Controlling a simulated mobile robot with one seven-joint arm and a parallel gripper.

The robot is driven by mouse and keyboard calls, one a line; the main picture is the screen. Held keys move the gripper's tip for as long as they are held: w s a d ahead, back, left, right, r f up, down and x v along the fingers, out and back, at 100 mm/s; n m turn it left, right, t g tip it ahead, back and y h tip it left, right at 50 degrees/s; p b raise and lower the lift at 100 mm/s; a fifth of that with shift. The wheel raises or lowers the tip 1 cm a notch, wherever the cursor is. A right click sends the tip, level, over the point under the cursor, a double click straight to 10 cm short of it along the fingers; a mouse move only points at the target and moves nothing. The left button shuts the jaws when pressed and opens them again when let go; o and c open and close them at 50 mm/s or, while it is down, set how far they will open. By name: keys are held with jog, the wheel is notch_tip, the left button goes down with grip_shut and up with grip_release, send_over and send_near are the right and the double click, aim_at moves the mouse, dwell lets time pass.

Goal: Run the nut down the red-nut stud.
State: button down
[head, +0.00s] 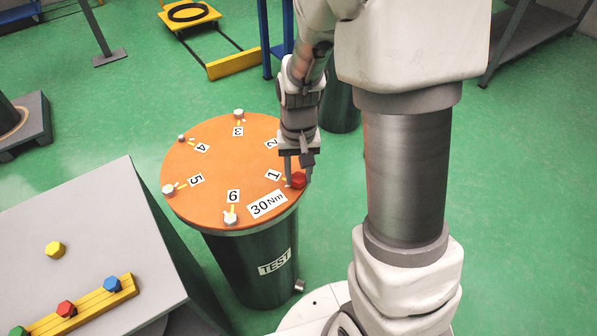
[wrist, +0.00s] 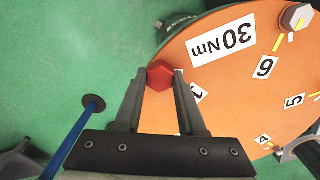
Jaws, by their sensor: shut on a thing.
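The red nut (head: 298,181) is at the rim of the orange round flange (head: 217,170), beside label 1. It also shows in the wrist view (wrist: 160,75), between the fingertips. My gripper (head: 299,174) points down from above and is shut on the red nut, a finger on either side. The stud under the nut is hidden by the nut and fingers, so I cannot tell how far down the nut sits. The flange tops a dark green cylinder (head: 250,262) marked TEST.
Pale nuts stand around the flange rim, such as those at label 6 (head: 231,218) and label 5 (head: 168,190). A grey table (head: 100,225) at the left holds a yellow nut (head: 55,250) and a yellow rack (head: 90,312) of coloured nuts. Green floor lies around.

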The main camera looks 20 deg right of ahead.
aim_at(299, 177)
jog(key=shift+f, duration=0.15)
jog(key=shift+c, duration=2.1)
grip_release()
jog(key=shift+r+p, duration=2.9)
jog(key=shift+r, duration=0.65)
jog(key=s+r+t+p, duration=0.1)
jog(key=s+r, duration=0.3)
jog(key=r, duration=0.4)
jog(key=s+r+n+t+p, duration=0.1)
jog(key=s+r+t+p, duration=0.1)
jog(key=s+r, duration=0.3)
jog(key=s+r+n+t+p, duration=0.1)
jog(key=s+r, duration=0.4)
jog(key=r, duration=0.6)
jog(key=shift+r+t+p, duration=0.25)
jog(key=shift+t+p, duration=0.05)
jog(key=shift+t, duration=0.5)
